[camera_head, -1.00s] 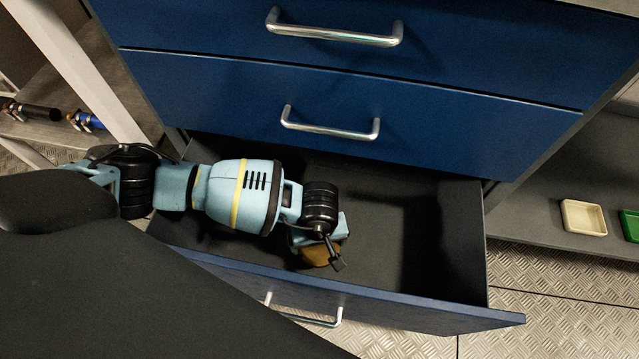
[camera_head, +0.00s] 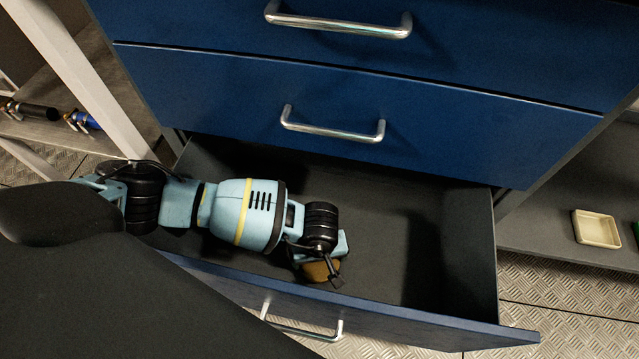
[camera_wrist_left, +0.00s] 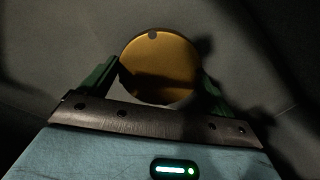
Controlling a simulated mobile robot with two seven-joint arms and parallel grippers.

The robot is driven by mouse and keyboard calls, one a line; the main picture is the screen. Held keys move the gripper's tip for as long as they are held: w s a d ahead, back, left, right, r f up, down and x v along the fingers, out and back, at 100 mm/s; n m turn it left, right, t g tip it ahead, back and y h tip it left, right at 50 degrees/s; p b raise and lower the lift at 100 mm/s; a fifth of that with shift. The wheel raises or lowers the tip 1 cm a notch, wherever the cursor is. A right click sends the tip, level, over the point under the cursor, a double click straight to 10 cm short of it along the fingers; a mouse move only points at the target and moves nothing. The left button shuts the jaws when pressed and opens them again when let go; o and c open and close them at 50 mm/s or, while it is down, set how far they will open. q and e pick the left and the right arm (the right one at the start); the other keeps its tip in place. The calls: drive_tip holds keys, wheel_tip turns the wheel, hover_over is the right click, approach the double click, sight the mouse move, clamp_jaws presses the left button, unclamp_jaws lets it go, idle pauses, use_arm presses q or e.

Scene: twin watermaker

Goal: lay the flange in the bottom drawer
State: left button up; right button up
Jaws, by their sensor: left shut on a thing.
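The flange (camera_wrist_left: 160,68) is a round, brass-coloured disc with a small dark notch at its rim. It sits between the two green fingers of my left gripper (camera_wrist_left: 158,80), which is shut on it. In the head view the flange (camera_head: 318,271) shows as a brown patch under my left gripper (camera_head: 322,266). The bottom drawer (camera_head: 405,240) is pulled open, and my left gripper is inside its outline, near the front panel. The drawer floor looks dark and bare. Whether the flange touches the floor I cannot tell. My right gripper is out of view.
Two shut blue drawers with metal handles (camera_head: 332,128) rise above the open one. The drawer's right wall (camera_head: 470,255) and front panel (camera_head: 400,325) bound the space. The drawer's right half is free. A cream tray (camera_head: 596,229) sits on the shelf at right.

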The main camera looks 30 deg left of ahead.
use_arm(q)
drive_tip(key=shift+w+f, duration=0.1)
drive_tip(key=shift+f, duration=0.05)
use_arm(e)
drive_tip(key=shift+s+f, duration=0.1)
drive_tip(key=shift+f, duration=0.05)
use_arm(q)
drive_tip(key=shift+f, duration=0.1)
drive_tip(key=o, duration=1.5)
drive_tip(key=shift+f, duration=0.1)
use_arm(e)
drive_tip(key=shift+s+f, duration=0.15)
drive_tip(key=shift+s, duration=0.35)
use_arm(q)
drive_tip(key=shift+r+p, duration=2.7)
drive_tip(key=shift+r, duration=3.9)
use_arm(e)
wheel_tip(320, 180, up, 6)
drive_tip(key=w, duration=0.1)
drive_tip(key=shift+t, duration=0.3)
